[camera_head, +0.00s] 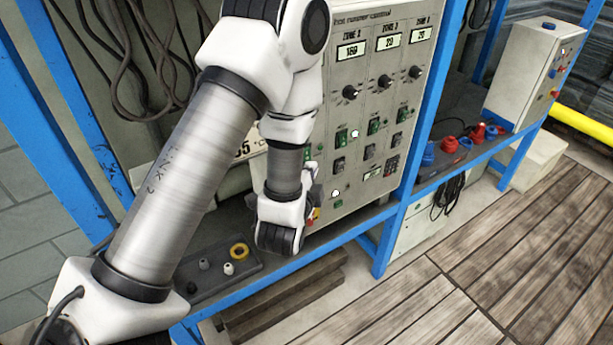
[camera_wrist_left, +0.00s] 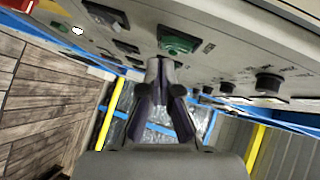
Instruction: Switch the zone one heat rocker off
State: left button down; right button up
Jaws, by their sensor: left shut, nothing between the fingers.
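The heat control panel (camera_head: 362,105) stands upright in the blue frame, with displays for zones 1, 2 and 3. The zone one heat rocker (camera_head: 341,137) is green and sits below the zone one knob (camera_head: 350,92). A large green rocker, which looks like the same one, shows in the left wrist view (camera_wrist_left: 181,43). My left gripper (camera_wrist_left: 160,62) is shut and empty, its fingertips close to this rocker's lower edge. I cannot tell if they touch. In the head view my left arm mostly hides the gripper. My right gripper is not in view.
Green rockers for zone two (camera_head: 374,126) and zone three (camera_head: 404,113) sit to the right, with black switches below. A dark tray (camera_head: 217,281) with small parts lies on the shelf at lower left. A blue post (camera_head: 425,110) borders the panel. The wooden floor at right is clear.

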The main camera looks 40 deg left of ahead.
pick_arm(q)
notch_tip(320, 180, up, 10)
jog(key=a, duration=0.1)
jog(key=shift+w+a+f, duration=0.15)
jog(key=shift+a+f, duration=0.05)
jog(key=shift+a, duration=0.15)
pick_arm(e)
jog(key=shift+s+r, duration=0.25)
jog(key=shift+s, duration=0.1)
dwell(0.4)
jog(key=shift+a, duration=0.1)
